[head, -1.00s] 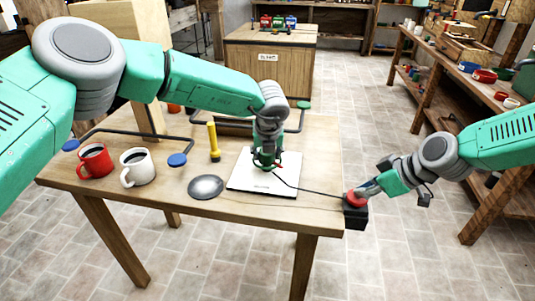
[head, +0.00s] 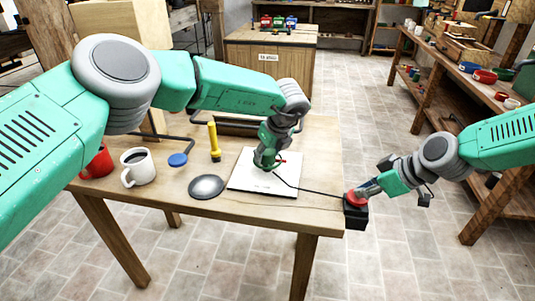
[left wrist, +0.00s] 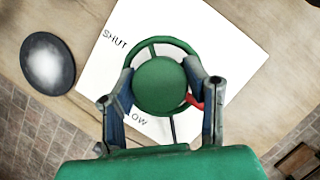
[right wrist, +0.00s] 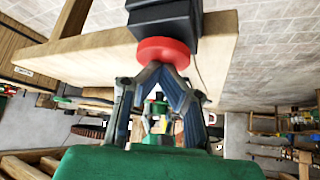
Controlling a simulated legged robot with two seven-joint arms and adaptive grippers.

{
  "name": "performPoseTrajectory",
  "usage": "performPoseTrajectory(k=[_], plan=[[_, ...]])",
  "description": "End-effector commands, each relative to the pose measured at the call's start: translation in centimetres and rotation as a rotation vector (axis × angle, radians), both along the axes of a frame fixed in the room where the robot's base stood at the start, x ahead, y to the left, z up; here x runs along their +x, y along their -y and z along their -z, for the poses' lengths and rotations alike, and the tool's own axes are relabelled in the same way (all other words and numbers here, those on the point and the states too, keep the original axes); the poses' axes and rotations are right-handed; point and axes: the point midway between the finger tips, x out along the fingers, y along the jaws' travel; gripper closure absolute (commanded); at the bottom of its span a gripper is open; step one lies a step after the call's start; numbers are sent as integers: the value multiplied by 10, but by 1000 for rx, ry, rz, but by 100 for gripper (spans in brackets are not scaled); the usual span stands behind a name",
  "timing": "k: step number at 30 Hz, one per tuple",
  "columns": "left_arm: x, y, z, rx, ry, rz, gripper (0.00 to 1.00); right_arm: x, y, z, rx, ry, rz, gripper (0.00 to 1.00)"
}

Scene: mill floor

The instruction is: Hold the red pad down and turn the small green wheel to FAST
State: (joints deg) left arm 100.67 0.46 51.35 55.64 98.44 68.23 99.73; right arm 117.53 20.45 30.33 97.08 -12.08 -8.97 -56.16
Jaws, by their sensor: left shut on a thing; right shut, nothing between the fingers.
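The small green wheel (left wrist: 165,42) stands on a white plate (head: 250,183) on the table. The plate reads SHUT at the wheel's upper left in the left wrist view and a partly covered word ending in OW below it; no FAST label shows. A red pointer (left wrist: 195,102) is at the wheel's lower right. My left gripper (head: 265,163) is shut on the wheel, a finger on either side. The red pad (right wrist: 163,50) is on a black box (head: 356,217) at the table's right edge. My right gripper (head: 367,191) is shut and empty, its fingertips against the pad.
A grey disc (head: 206,187), a yellow flashlight (head: 214,142), a white mug (head: 138,166) and a red mug (head: 98,163) are left of the plate. A blue knob (head: 177,160) is behind the disc. A dark cable (head: 318,192) runs from the plate towards the box.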

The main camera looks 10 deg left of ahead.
Motion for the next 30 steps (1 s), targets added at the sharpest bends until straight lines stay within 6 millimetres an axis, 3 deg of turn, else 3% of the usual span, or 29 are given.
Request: performPoseTrajectory(k=[11, 12, 13, 23, 30], plan=[[1, 3, -1, -6, 4, -1, 88, -1, -1, 1, 0, -2, -1, 100], [1, 3, -1, -6, 4, -1, 45, -1, -1, 1, 0, -2, -1, 100], [1, 3, -1, -6, 4, -1, 39, -1, -1, 1, 0, -2, -1, 100], [0, 2, -2, -3, 2, -2, 39, -1, 0, 1, 0, -1, -1, 100], [-8, 11, -33, -2, 5, 1, 39, -1, 0, 0, -1, -1, 0, 100]])
